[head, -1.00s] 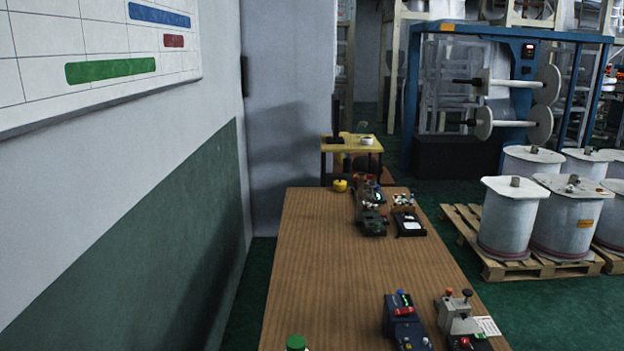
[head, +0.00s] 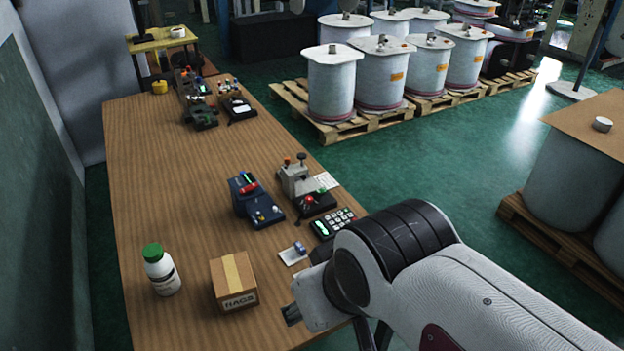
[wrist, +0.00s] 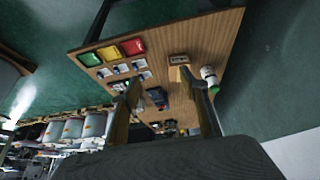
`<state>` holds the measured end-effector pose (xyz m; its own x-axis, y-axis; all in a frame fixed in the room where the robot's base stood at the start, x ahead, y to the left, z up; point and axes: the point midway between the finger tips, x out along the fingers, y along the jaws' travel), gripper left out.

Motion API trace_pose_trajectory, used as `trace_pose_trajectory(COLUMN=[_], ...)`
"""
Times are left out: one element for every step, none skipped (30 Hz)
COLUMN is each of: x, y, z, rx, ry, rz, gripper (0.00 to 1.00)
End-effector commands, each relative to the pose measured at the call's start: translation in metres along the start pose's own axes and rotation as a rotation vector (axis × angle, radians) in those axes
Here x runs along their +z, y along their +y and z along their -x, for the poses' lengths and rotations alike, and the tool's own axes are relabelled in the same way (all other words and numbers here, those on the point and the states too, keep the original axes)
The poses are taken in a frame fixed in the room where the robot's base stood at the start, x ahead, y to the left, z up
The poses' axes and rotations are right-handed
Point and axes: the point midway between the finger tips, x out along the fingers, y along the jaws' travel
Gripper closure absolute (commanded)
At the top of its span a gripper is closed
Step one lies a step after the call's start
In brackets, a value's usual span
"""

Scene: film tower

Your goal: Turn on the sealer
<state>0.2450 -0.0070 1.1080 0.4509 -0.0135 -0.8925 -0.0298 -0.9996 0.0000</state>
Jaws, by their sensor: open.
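Two bench devices stand side by side mid-table in the head view, and I cannot read which is the sealer. One is dark blue (head: 254,200) with a lit green and red top and small buttons at its front. The other is a grey press-like unit (head: 296,179) on a dark base with a red button (head: 309,200). The blue device also shows in the wrist view (wrist: 157,98). My gripper (wrist: 160,78) is open and empty, its two fingers apart above the table. In the head view my arm hides most of it.
A cardboard box (head: 234,285), a green-capped bottle (head: 161,271) and a keypad (head: 334,222) are on the table (head: 150,215). More devices (head: 199,105) stand at its far end. Yellow, red and green trays (wrist: 110,53) show in the wrist view.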

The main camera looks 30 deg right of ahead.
Motion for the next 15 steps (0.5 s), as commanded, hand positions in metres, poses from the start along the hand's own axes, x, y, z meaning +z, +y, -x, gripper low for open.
trace_pose_trajectory(x=[0.001,0.002,0.003,0.004,0.004,0.004,0.003,0.003,0.001,0.001,-0.001,-0.002,-0.004,-0.006,-0.008], y=[0.003,0.004,0.006,0.008,0.01,0.012,0.014,0.016,0.018,0.02,0.021,0.023,0.024,0.025,0.027], z=[-0.004,-0.007,-0.01,-0.013,-0.016,-0.019,-0.022,-0.025,-0.028,-0.031,-0.033,-0.036,-0.039,-0.041,-0.044], rx=[0.005,0.008,0.012,0.015,0.018,0.022,0.024,0.027,0.03,0.031,0.031,0.031,0.03,0.029,0.028], ry=[-0.019,-0.03,-0.047,-0.06,-0.073,-0.089,-0.102,-0.114,-0.13,-0.141,-0.153,-0.166,-0.176,-0.186,-0.198], rz=[-0.011,-0.016,-0.024,-0.031,-0.038,-0.048,-0.055,-0.062,-0.074,-0.082,-0.091,-0.104,-0.114,-0.124,-0.138], gripper=[0.56,0.56,0.56,0.56,0.56,0.56,0.56,0.56,0.56,0.56,0.56,0.56,0.56,0.56,0.56])
